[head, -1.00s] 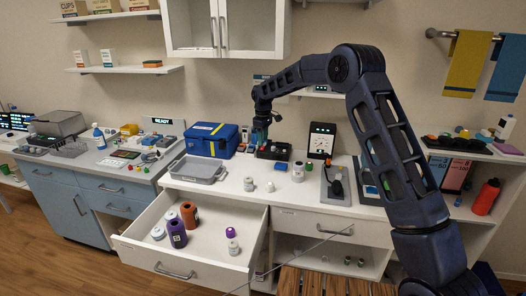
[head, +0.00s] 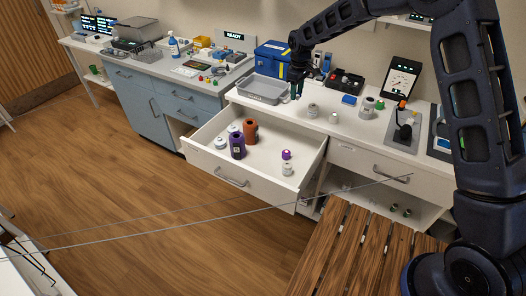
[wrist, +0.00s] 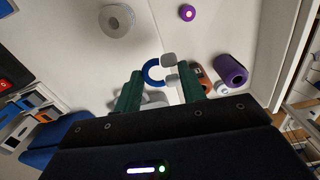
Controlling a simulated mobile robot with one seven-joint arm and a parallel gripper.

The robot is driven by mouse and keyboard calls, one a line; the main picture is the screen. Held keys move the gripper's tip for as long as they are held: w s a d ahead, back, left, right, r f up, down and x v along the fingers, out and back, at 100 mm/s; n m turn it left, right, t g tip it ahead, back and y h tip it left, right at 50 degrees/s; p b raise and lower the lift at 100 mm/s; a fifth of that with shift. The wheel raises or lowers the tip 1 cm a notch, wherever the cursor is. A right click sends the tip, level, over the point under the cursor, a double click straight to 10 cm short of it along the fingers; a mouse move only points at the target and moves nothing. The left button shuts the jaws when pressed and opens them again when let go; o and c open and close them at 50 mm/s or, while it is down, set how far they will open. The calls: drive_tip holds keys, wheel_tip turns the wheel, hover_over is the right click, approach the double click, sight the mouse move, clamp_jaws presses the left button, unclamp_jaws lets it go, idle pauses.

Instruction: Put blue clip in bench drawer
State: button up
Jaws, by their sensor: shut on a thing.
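My gripper (wrist: 160,84) is shut on the blue clip (wrist: 150,72), a C-shaped piece with grey ends, held between the green fingertips in the wrist view. In the head view my gripper (head: 297,92) is above the bench's front edge, beside the grey tray and behind the drawer; the clip is too small to make out there. The bench drawer (head: 205,166) is pulled open. It holds a purple bottle (head: 237,146), an orange-brown bottle (head: 250,130), white-lidded jars (head: 220,142) at the left, and a purple-topped jar (head: 286,155) and white jar (head: 287,169) at the right.
The grey tray (head: 262,87) and blue case (head: 273,58) stand left of my gripper. A slatted wooden surface (head: 350,240) is in front. The drawer's middle floor is clear.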

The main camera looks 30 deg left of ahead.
drive_tip(key=n, duration=0.1)
hover_over(268, 166)
wheel_tip(268, 166, down, 7)
wheel_tip(268, 166, down, 20)
drive_tip(key=shift+d+f, duration=0.1)
drive_tip(key=shift+f, duration=0.15)
drive_tip(key=shift+f, duration=0.1)
drive_tip(key=o, duration=0.9)
wheel_tip(268, 166, up, 12)
drive_tip(key=shift+r, duration=0.15)
